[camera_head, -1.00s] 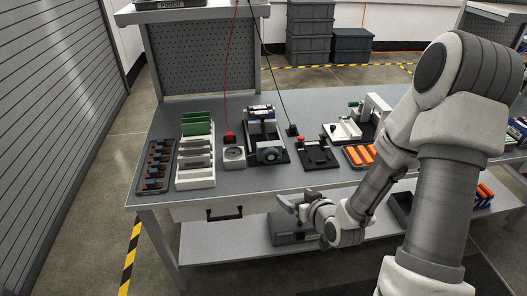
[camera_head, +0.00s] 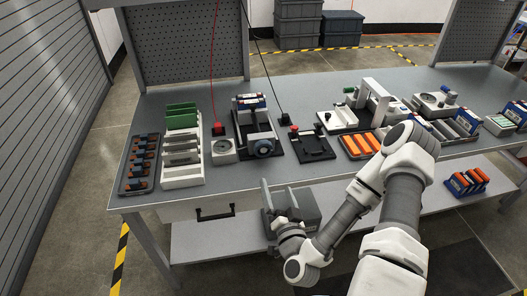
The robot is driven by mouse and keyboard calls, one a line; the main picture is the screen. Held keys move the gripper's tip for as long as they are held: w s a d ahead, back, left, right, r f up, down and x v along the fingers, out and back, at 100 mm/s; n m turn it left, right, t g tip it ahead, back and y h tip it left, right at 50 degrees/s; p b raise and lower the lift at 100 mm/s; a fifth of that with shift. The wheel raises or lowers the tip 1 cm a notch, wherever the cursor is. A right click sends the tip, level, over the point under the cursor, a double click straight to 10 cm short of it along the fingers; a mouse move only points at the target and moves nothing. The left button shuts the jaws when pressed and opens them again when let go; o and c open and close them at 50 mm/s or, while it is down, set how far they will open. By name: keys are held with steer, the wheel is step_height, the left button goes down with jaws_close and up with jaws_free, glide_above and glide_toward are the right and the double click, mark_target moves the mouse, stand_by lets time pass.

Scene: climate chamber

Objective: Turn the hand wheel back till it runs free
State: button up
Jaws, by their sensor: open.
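The hand wheel (camera_head: 263,147) is a round blue-grey wheel with a darker hub. It sits at the front of a clamp fixture (camera_head: 256,128) on a black base, near the bench's front edge. A blue and white block (camera_head: 248,101) sits at the back of that fixture; I cannot tell how tightly it is held. My gripper (camera_head: 279,192) is open and empty, its two fingers apart and pointing up. It shows just in front of the bench edge, below the wheel in the picture and apart from it.
A grey round-dial unit (camera_head: 223,150) stands left of the fixture, a black plate fixture (camera_head: 312,146) right. A white rack (camera_head: 181,172) and a tray of orange-brown parts (camera_head: 143,170) lie further left. Orange blocks (camera_head: 361,145) lie to the right. A drawer handle (camera_head: 215,213) projects below the bench top.

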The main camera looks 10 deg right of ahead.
mark_target(265, 150)
steer(key=w, duration=1.6)
steer(key=shift+w, duration=0.15)
steer(key=shift+c, duration=0.3)
